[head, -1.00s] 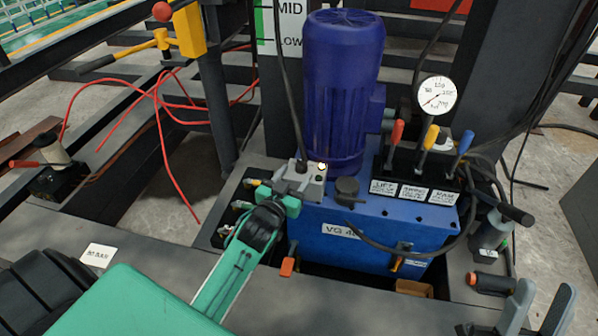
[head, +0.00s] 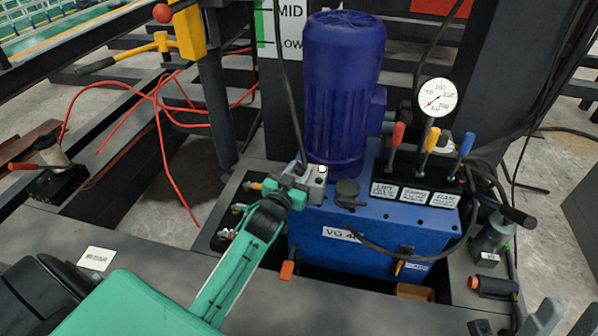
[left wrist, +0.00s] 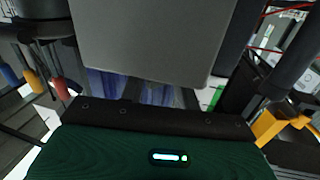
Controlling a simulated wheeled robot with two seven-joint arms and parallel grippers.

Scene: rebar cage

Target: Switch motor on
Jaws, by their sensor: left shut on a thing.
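The blue motor (head: 342,90) stands upright on the blue tank (head: 350,240) in the head view. A small grey switch box (head: 317,185) with a pale round button or lamp sits at the motor's lower left. My left gripper (head: 294,178) is shut at the left part of this box; its fingers hide what they grip, apparently the motor switch. In the left wrist view a large grey surface (left wrist: 150,40) covers the top middle, with blue motor fins (left wrist: 110,85) below it. My right gripper (head: 565,318) shows partly at the lower right, fingers apart, empty.
Red, yellow and blue levers (head: 431,140) and a round gauge (head: 438,98) stand right of the motor. A black cable (head: 285,80) hangs down to the switch box. Hose fittings (head: 235,215) lie left of the tank. A yellow bracket (head: 188,32) stands at upper left.

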